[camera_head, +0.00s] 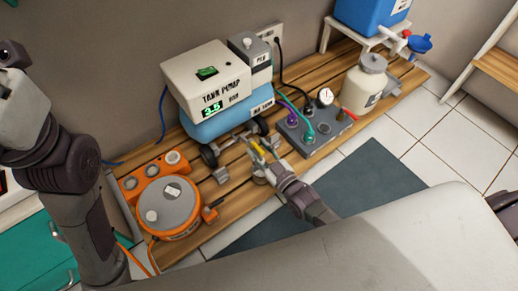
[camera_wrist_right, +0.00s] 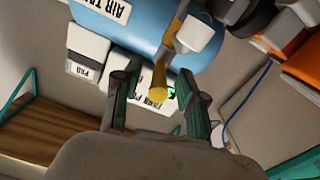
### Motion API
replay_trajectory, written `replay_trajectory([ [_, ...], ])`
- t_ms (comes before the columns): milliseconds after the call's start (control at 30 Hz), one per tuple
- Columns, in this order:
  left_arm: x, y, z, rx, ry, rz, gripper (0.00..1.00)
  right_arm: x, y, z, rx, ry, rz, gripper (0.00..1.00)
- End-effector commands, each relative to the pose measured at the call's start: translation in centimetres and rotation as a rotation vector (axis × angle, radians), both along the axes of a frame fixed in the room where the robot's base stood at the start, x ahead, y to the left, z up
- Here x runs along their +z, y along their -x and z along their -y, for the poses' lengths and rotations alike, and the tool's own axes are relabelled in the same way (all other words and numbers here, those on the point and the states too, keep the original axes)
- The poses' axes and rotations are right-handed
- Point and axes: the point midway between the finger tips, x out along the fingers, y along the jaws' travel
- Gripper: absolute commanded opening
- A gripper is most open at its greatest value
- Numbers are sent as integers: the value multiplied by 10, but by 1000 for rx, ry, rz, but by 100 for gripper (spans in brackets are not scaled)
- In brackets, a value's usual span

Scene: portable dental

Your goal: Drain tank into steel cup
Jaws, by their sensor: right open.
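The tank pump is a blue air tank (camera_head: 207,123) with a white box labelled TANK PUMP (camera_head: 207,77) on top, standing on dark wheels. In the right wrist view the blue tank (camera_wrist_right: 135,27) fills the top. A yellow valve handle (camera_wrist_right: 159,78) points between my right gripper's fingers. My right gripper (camera_head: 257,147) is open at the tank's front, around the handle, with gaps visible at both sides. It also shows in the right wrist view (camera_wrist_right: 158,92). I cannot clearly make out a steel cup; a small grey metal piece (camera_head: 221,175) lies left of the gripper. My left gripper is out of view.
An orange device (camera_head: 170,207) with a round grey lid stands at the left of the slatted wooden top (camera_head: 232,190). A grey panel (camera_head: 310,128) with hoses and a gauge is right of the gripper. A cream jar (camera_head: 364,85) and a blue container (camera_head: 368,15) stand farther right.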

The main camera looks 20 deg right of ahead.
Motion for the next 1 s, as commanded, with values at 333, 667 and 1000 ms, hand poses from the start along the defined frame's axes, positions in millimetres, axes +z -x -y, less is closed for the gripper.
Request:
replay_trajectory([
  [333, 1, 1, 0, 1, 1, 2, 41, -2, 41, 14, 0, 0, -4, 41],
  [667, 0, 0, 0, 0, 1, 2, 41, -1, 100, 35, 0, 1, -3, 41],
  [1000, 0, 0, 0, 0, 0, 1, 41, 0, 114, 39, 0, 0, 1, 41],
])
